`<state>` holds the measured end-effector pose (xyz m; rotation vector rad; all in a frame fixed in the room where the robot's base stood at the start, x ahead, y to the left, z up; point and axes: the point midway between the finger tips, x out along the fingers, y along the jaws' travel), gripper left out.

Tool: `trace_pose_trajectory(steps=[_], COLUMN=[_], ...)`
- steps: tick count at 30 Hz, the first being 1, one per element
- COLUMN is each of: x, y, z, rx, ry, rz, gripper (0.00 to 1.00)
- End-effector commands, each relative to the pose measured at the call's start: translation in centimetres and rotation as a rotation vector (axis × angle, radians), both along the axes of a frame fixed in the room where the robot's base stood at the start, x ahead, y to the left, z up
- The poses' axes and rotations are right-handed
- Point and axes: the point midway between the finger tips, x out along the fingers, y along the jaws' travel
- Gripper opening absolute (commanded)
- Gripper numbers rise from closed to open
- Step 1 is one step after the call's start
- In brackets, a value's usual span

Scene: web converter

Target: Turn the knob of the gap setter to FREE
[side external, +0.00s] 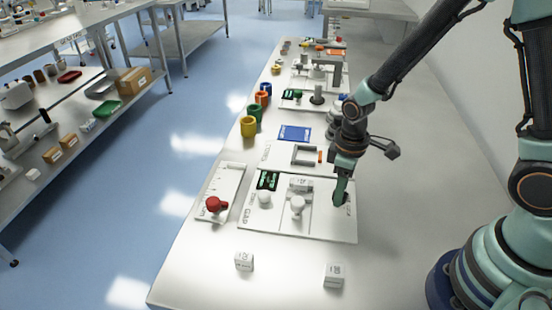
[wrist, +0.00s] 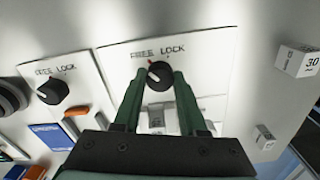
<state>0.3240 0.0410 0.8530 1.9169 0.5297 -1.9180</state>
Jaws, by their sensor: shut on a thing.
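The gap setter is a white panel (side external: 320,229) on the bench, marked GAP, with a green display (side external: 268,181) and two white round-topped parts in the side view. Its black knob (wrist: 160,73) shows in the wrist view below the words FREE and LOCK. A small red mark shows at the knob's upper left, towards the FREE side; its exact angle is hard to tell. My gripper (wrist: 160,80) is shut on this knob, with one green finger on each side. In the side view my gripper (side external: 341,194) reaches down to the panel's right part and hides the knob.
A second black knob (wrist: 52,91), also marked FREE and LOCK, is on the neighbouring panel. A red knob (side external: 215,204) sits on a narrow plate at the left. Two white numbered blocks (side external: 244,261) (side external: 334,275) stand on clear bench in front. Coloured cups (side external: 248,126) line the left edge.

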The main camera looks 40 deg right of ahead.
Motion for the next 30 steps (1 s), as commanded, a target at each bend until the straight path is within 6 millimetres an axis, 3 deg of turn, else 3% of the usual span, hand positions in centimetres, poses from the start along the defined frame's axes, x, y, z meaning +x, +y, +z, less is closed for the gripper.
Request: trace_pose_trajectory(steps=[4, 5, 7, 20, 30], x=[0.0, 0.0, 0.0, 0.1, 0.2], y=[0.0, 0.0, 0.0, 0.0, 0.0], z=[0.0, 0.0, 0.0, 0.5, 5.7], rx=[0.001, 0.001, 0.0, 0.001, 0.001], ry=[-0.001, -0.001, -0.001, -0.003, -0.008], rz=[0.002, 0.002, 0.002, 0.0, 0.0], gripper=[0.0, 0.45, 0.71, 0.71, 0.71])
